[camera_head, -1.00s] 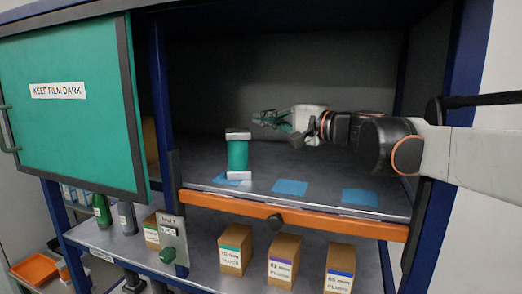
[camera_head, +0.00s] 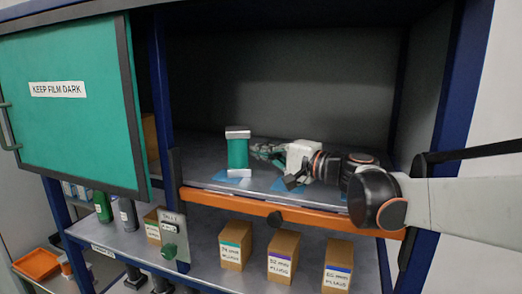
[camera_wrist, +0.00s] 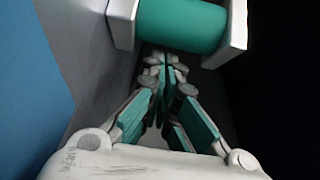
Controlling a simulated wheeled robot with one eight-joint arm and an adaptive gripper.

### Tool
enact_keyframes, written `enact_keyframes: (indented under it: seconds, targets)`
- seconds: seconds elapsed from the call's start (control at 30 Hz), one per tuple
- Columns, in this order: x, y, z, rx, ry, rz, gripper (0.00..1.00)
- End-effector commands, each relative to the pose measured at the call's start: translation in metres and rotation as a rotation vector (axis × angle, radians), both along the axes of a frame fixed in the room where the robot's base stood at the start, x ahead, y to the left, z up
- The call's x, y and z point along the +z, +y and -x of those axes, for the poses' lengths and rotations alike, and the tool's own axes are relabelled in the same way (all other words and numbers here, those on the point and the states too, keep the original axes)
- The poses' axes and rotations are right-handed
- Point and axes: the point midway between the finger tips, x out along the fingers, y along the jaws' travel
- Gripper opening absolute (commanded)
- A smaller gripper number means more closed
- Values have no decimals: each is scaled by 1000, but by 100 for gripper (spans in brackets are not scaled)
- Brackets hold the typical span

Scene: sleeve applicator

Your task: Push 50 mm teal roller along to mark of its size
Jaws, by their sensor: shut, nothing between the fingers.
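The teal roller (camera_head: 238,153) stands upright on the shelf with pale square end caps. It is at the leftmost blue mark (camera_head: 222,179), whose print I cannot read. My gripper (camera_head: 257,152) is shut and empty, low over the shelf, just right of the roller. In the wrist view the roller (camera_wrist: 182,24) spans the top, just beyond the closed fingertips (camera_wrist: 165,62); I cannot tell if they touch. A second blue mark (camera_head: 283,187) is partly hidden under my gripper. A third mark (camera_head: 341,196) is mostly hidden by my arm.
An orange rail (camera_head: 300,213) runs along the shelf's front edge. A teal sliding door (camera_head: 65,110) covers the left bay. Labelled boxes (camera_head: 235,246) stand on the lower shelf. The shelf's back is clear.

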Motion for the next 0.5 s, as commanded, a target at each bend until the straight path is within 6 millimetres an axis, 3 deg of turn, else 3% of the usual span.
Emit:
enact_keyframes:
  seconds: [0.33, 0.5]
  targets:
    - [0, 24, 18, 2, 0, 0, 0]
    - [0, 24, 18, 0, 0, 0, 0]
